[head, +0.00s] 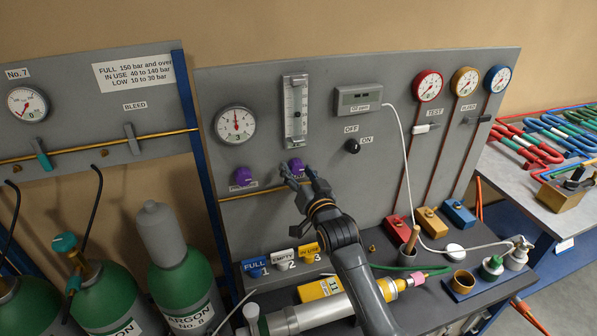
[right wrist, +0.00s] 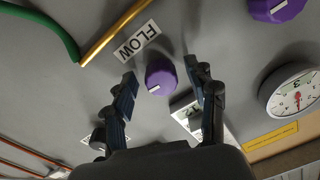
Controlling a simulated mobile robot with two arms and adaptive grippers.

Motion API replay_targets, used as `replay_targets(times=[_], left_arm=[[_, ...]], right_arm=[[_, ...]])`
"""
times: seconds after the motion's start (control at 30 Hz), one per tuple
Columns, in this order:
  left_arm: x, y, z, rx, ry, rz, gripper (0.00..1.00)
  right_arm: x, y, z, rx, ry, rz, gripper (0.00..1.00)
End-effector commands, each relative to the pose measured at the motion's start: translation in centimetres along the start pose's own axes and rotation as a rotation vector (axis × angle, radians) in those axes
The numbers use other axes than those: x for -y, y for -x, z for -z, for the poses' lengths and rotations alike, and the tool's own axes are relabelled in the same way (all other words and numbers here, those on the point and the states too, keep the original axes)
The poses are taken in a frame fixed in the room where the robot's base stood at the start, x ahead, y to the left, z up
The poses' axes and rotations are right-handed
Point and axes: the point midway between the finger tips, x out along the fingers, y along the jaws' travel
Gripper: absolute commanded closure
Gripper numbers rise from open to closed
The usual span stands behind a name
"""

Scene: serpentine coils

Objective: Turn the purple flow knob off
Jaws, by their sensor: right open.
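The purple flow knob (head: 296,167) is on the upright grey panel, below the flow tube (head: 295,110). In the right wrist view the purple flow knob (right wrist: 160,77) lies between my fingers, beside the FLOW label (right wrist: 137,41). A small pale mark shows on its face. My right gripper (head: 299,178) is open in front of the knob. In the right wrist view the right gripper (right wrist: 161,82) has a finger on each side of the knob with gaps, and I see no clear contact. My left gripper is not in view.
A second purple knob (head: 242,176) is to the left, under the round gauge (head: 235,125). A black ON/OFF knob (head: 352,146) is to the right. A brass pipe (head: 238,194) runs along the panel. Numbered tags (head: 282,260) and a grey cylinder (head: 310,316) are below.

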Motion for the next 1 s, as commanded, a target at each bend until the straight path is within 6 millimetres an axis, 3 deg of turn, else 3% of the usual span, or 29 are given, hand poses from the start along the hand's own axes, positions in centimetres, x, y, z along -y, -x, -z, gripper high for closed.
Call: replay_targets(times=[0.13, 0.17, 0.4, 0.73, 1.0], left_arm=[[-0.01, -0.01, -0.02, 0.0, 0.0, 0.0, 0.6], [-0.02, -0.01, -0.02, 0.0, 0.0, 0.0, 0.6], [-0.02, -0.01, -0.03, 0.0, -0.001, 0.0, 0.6], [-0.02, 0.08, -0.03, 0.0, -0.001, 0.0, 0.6], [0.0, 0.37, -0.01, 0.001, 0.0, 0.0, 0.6]], right_arm=[[0.0, 0.01, 0.0, 0.0, 0.0, 0.0, 0.43], [-0.01, 0.02, 0.0, 0.0, 0.0, 0.0, 0.47], [-0.01, 0.03, -0.01, 0.0, 0.0, 0.0, 0.96], [-0.02, 0.03, 0.01, 0.002, 0.039, -0.001, 0.98], [-0.12, 0.02, 0.09, 0.008, 0.204, -0.004, 0.98]])
